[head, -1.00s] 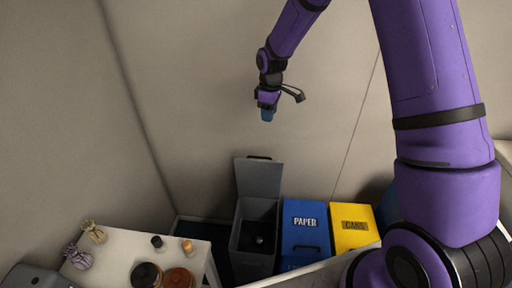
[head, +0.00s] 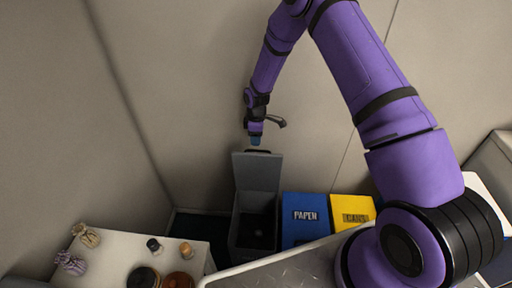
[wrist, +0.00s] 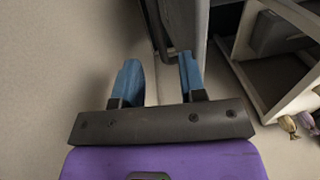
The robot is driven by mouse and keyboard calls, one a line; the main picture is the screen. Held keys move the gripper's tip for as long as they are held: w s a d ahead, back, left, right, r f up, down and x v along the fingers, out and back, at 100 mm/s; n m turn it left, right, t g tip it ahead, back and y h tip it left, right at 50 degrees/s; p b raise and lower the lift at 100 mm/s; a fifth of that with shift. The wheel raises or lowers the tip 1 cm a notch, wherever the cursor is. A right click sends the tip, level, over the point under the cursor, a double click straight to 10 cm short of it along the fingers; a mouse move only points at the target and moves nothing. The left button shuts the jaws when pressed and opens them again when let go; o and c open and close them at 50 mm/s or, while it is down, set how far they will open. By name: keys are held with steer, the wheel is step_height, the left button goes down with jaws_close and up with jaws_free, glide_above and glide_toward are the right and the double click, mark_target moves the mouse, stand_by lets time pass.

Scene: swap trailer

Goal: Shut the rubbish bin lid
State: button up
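The grey rubbish bin (head: 252,232) stands on the floor with its lid (head: 257,171) open, raised roughly upright at the back by the wall. The bin's inside shows, with a small dark round thing low in it. My gripper (head: 255,141) is just above the lid's top edge in the head view. In the wrist view my gripper (wrist: 160,78) has its two blue fingertips apart with nothing held. Grey panels that look like the lid and bin (wrist: 184,25) lie ahead of the fingers, close to the right one. Whether they touch cannot be told.
A blue PAPER bin (head: 305,218) and a yellow CANS bin (head: 352,212) stand shut at the right of the grey bin. A white table (head: 115,255) with pouches and jars is at the left. The wall is close behind the bins.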

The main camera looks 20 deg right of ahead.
steer(key=shift+s+a+f, duration=0.1)
steer(key=shift+s+f, duration=0.05)
steer(key=shift+f, duration=2.35)
jaws_close()
